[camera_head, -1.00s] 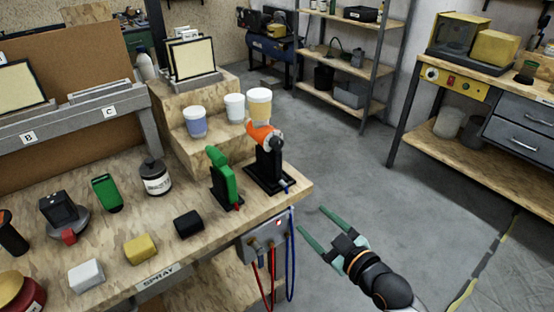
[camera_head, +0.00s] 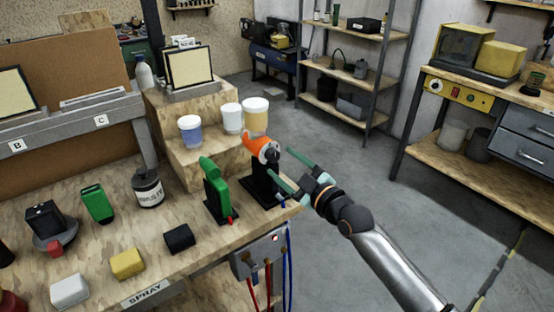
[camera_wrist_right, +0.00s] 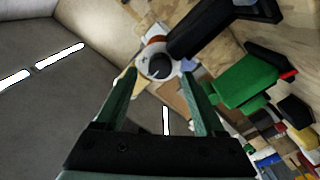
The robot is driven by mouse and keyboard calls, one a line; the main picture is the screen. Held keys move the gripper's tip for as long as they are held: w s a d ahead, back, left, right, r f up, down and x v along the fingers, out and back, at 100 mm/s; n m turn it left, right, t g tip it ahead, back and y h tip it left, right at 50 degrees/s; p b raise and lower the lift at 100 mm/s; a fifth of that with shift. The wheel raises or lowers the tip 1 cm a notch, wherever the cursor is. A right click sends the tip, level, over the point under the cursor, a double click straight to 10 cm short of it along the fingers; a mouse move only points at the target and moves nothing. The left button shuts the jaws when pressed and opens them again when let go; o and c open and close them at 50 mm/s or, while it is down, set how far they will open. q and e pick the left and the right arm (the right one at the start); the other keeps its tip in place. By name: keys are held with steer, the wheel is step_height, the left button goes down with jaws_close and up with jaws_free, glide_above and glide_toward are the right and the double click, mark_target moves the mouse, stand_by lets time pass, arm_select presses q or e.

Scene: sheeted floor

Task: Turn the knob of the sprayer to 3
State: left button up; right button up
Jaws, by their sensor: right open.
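The orange sprayer (camera_head: 259,145) stands in a black holder (camera_head: 262,185) at the right corner of the workbench, with a yellowish cup on top. In the right wrist view the knob (camera_wrist_right: 159,66) is ahead, between and just beyond the tips of my green fingers (camera_wrist_right: 160,82). My right gripper is open, empty and apart from the knob. The number the knob points to is too small to read. My left gripper is not in view.
A green sprayer (camera_head: 216,187) in a black holder stands left of the orange one. Two white-lidded cups stand on the wooden step (camera_head: 190,155) behind. A grey box (camera_head: 260,255) with red and blue hoses hangs at the bench edge. Floor to the right is clear.

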mark_target(275, 157)
steer(key=shift+x, duration=1.7)
jaws_close()
